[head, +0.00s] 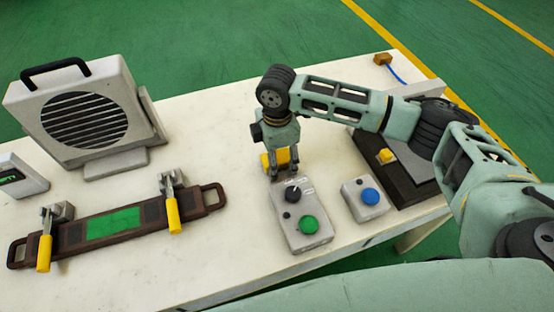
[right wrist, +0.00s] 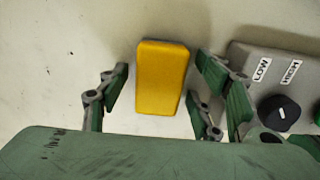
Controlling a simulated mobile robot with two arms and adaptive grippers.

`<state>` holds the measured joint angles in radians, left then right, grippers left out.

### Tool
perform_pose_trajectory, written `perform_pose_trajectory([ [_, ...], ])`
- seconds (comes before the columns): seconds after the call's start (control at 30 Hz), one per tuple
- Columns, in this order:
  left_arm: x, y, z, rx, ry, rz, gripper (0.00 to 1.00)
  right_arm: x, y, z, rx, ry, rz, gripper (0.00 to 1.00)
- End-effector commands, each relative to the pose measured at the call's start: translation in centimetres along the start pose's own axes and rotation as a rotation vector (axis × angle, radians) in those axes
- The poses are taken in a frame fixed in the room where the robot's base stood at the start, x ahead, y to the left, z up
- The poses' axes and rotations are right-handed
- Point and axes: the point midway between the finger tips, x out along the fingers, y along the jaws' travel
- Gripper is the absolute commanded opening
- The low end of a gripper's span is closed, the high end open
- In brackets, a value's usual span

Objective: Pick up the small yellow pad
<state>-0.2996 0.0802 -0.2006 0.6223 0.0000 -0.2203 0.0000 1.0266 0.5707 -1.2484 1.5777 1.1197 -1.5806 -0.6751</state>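The small yellow pad (right wrist: 162,78) is a rounded yellow block in the right wrist view, above the pale tabletop. In the head view it shows partly (head: 265,160), mostly hidden behind my right gripper (head: 282,170). My right gripper (right wrist: 167,100) points down with its fingers open on both sides of the pad. A gap shows between the pad and the fingers on each side, more clearly on the left. Whether the fingertips touch the table cannot be told. My left gripper is not in view.
A grey control box (head: 306,232) with a black knob and green button stands close beside my right gripper. A blue-button box (head: 365,201) is to its right. A brown clamped fixture (head: 74,234) and a grilled unit (head: 127,85) are at left. Tabletop (head: 210,125) is clear behind the fixture.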

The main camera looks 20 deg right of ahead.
Motion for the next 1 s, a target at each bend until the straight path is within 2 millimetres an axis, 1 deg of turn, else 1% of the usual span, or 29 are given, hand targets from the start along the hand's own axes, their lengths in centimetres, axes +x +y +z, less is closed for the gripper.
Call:
perform_pose_trajectory([
  [0.03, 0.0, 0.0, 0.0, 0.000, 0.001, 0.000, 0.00, 0.0, 0.0, 0.0, 0.000, 0.000, 0.001, 0.52],
  [0.07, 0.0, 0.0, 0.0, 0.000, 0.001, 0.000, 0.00, 0.0, 0.0, 0.0, 0.000, 0.000, 0.001, 0.50],
  [0.5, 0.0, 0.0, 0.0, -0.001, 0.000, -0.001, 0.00, -0.1, 0.0, 0.0, 0.000, 0.001, 0.001, 0.11],
  [0.77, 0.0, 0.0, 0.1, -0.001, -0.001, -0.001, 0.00, -0.2, 0.1, -0.1, 0.000, 0.001, 0.002, 0.11],
  [0.87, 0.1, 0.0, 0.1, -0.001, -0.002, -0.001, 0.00, -0.7, 0.1, -0.1, 0.000, 0.002, 0.004, 0.11],
  [1.0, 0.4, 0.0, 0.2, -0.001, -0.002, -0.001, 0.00, -2.1, 0.1, -0.1, 0.000, 0.002, 0.005, 0.11],
])
